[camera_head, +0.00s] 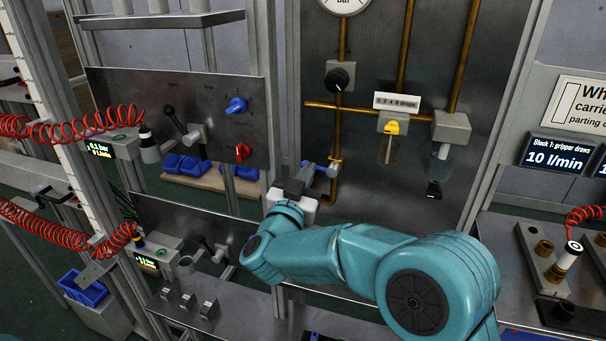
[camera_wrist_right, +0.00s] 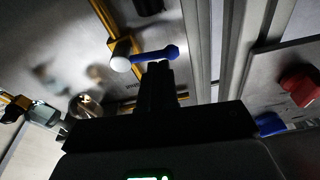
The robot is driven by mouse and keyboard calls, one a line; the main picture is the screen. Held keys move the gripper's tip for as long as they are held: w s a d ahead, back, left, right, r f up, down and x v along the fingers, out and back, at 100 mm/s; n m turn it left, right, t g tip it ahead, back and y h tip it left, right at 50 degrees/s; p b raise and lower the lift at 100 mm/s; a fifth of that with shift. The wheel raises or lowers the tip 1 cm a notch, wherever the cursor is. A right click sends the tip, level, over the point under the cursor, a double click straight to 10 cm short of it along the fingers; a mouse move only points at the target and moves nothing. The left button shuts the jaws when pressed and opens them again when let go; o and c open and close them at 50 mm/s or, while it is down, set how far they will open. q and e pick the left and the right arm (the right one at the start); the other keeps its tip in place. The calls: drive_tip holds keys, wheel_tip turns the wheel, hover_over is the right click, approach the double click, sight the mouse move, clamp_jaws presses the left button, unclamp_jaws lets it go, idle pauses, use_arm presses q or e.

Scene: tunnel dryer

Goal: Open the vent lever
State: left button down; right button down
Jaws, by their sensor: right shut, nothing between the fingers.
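A blue lever (camera_head: 328,169), which looks like the vent lever, sits on a small valve at the lower end of a brass pipe. It also shows in the right wrist view (camera_wrist_right: 155,54), lying across the picture beside a pale round hub. My right gripper (camera_head: 305,178) is at the left end of this lever, partly hiding it in the head view. In the wrist view its dark fingers (camera_wrist_right: 158,76) are together and empty, just at the lever's edge. I cannot tell whether they touch it. My left gripper is not in view.
A steel panel left of my gripper carries a blue knob (camera_head: 236,105), a red knob (camera_head: 242,152) and a black-handled lever (camera_head: 180,124). A frame post stands close to my gripper. A black knob (camera_head: 340,76) and a yellow-capped glass (camera_head: 389,128) sit on the pipe panel.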

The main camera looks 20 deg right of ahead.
idle(0.3)
drive_tip(key=shift+w+d+f+n+b, duration=0.25)
drive_tip(key=shift+f+n+b, duration=0.25)
drive_tip(key=shift+b, duration=0.15)
drive_tip(key=shift+r, duration=0.1)
